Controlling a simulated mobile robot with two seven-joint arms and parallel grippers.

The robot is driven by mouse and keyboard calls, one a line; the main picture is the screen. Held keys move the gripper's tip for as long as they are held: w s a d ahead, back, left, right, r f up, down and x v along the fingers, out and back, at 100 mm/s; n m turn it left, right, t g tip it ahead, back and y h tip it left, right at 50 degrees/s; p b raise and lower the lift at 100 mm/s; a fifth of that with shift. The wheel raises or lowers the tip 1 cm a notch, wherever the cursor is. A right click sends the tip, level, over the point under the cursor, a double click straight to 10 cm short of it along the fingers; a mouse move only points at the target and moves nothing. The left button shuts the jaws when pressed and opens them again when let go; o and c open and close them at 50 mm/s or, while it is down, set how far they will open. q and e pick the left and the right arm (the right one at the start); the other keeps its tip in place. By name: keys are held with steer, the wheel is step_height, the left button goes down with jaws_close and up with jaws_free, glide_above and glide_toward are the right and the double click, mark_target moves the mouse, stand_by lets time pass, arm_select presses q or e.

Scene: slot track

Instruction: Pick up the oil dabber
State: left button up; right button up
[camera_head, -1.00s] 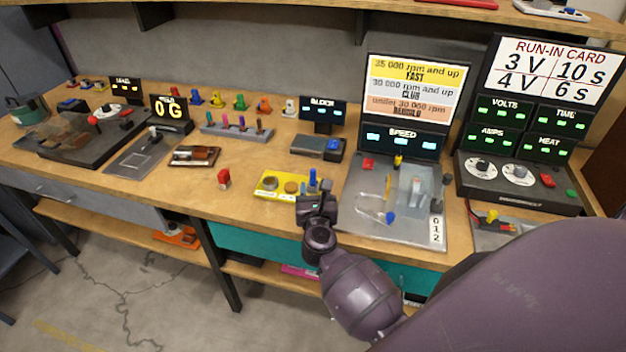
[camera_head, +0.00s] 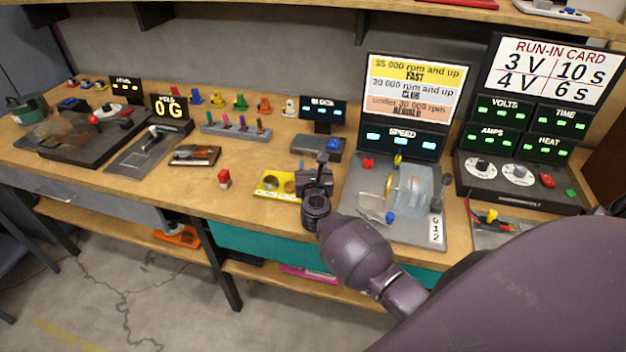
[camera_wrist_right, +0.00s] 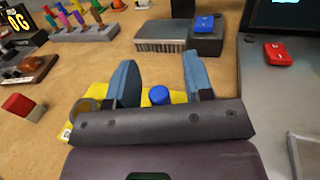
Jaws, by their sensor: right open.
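A yellow tray (camera_head: 268,184) with round wells sits near the bench's front edge in the head view. My right gripper (camera_head: 318,168) is over the tray's right end and hides that part. In the right wrist view, a round blue top (camera_wrist_right: 158,95), seemingly the oil dabber's, stands between the two spread fingers of my right gripper (camera_wrist_right: 160,75). The gripper is open, with a finger on each side and gaps to the blue top. The dabber's lower part is hidden by the gripper body. My left gripper is not in view.
A grey block with a blue button (camera_head: 333,145) stands behind the tray. The grey speed stand (camera_head: 370,205) is close on the right. A red block (camera_head: 224,178) lies to the left. A rack of coloured tools (camera_head: 236,132) is farther back.

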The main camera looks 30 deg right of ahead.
jaws_close()
step_height(320, 180, up, 20)
steer(key=p, duration=0.6)
